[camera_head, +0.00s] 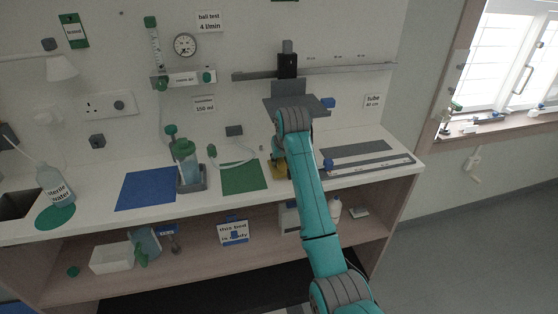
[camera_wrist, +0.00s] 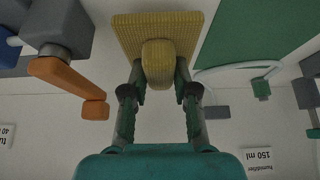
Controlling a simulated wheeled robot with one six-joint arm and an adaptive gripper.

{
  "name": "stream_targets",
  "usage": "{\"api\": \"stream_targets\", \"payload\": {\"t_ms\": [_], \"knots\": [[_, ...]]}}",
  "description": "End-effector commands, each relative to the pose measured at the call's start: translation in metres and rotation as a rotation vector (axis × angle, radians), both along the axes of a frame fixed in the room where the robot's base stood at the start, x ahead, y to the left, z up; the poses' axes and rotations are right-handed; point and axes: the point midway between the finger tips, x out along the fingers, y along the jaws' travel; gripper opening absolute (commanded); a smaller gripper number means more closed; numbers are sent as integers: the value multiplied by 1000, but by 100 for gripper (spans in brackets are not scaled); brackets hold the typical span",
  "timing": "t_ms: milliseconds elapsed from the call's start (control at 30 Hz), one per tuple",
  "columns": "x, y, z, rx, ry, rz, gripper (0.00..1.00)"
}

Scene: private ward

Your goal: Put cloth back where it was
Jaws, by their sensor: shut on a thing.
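The yellow cloth (camera_wrist: 190,30) shows in the wrist view as a flat woven square with a raised, rounded lump in its middle. My gripper (camera_wrist: 160,78) is shut on that lump, with one finger on each side. In the head view, a small part of the yellow cloth (camera_head: 278,172) shows at the counter, just right of the green mat (camera_head: 244,178). My arm hides the rest of it and most of the gripper. I cannot tell whether the cloth touches the counter or hangs just above it.
A blue mat (camera_head: 146,190) and a bottle in a grey holder (camera_head: 190,180) stand left of the green mat. A pale tube (camera_head: 232,158) loops behind it. A grey strip panel (camera_head: 370,160) lies to the right. In the wrist view an orange lever (camera_wrist: 70,82) is close beside the cloth.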

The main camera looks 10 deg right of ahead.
Motion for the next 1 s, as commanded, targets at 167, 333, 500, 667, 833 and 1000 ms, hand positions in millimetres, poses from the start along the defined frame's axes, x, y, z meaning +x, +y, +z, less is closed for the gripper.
{"api": "stream_targets", "payload": {"t_ms": [167, 333, 500, 667, 833, 1000], "knots": [[-5, 0, -18, 0, -1, 0, 0], [-5, 0, -18, 0, -1, 0, 0], [-5, 0, -21, 0, 0, 0, 0], [-5, 0, -20, 0, 0, 0, 53], [-5, 0, -20, 0, 0, 0, 53], [-5, 0, -16, 0, -1, 0, 53]]}}
